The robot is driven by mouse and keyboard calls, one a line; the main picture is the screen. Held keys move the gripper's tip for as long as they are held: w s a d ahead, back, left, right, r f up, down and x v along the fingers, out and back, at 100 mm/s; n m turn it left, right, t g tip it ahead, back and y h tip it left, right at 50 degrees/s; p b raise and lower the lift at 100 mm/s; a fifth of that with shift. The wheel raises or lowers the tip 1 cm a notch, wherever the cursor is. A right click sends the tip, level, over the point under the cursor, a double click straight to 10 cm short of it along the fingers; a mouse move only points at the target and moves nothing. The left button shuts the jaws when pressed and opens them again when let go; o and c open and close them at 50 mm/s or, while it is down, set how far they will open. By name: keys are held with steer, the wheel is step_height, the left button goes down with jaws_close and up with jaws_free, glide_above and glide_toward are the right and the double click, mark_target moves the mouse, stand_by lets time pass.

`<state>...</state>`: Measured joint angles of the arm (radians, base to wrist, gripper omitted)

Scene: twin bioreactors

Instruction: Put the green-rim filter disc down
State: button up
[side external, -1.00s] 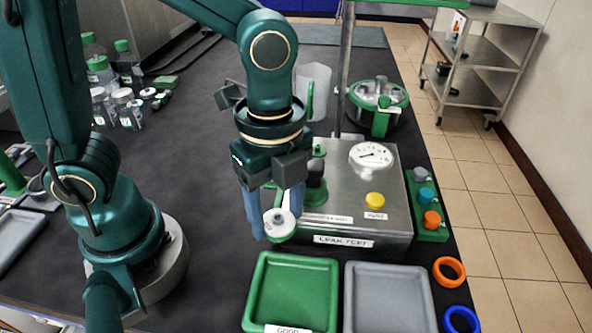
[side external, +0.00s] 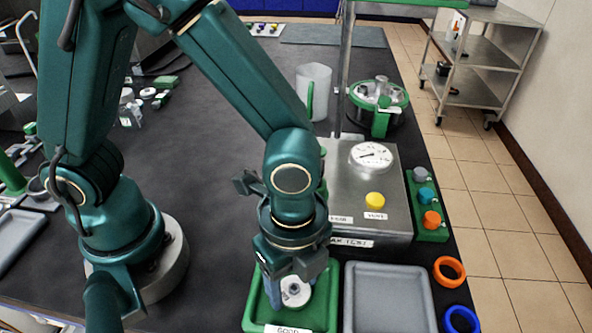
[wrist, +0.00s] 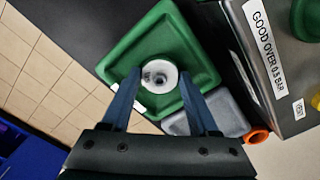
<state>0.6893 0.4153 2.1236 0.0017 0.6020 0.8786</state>
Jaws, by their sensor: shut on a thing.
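The filter disc (side external: 295,292) is white with a hub in its middle; its green rim is hard to tell from the green behind it. My gripper (wrist: 158,80) is shut on the disc, with a blue finger on each side of it. The disc also shows in the wrist view (wrist: 159,75), within the outline of the green tray (side external: 252,307). The tray carries a label reading GOOD and also shows in the wrist view (wrist: 150,38). My gripper hides part of the tray in the side view. I cannot tell whether the disc touches the tray floor.
A grey tray (side external: 388,300) stands just right of the green one and looks empty. Behind is the steel leak-test box (side external: 400,215) with a gauge (side external: 371,156). Orange (side external: 449,270) and blue (side external: 461,320) rings lie at the right edge.

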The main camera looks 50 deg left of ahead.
mark_target(295, 287)
steer(key=shift+f, duration=0.15)
steer(key=o, duration=1.3)
step_height(295, 287, up, 11)
steer(key=a+r+n+t, duration=0.3)
steer(key=a+n+t, duration=0.2)
steer(key=a+n, duration=0.9)
steer(key=shift+s+a+r+n+t, duration=0.15)
steer(key=shift+a+r+n+t, duration=0.15)
steer(key=shift+n, duration=1.7)
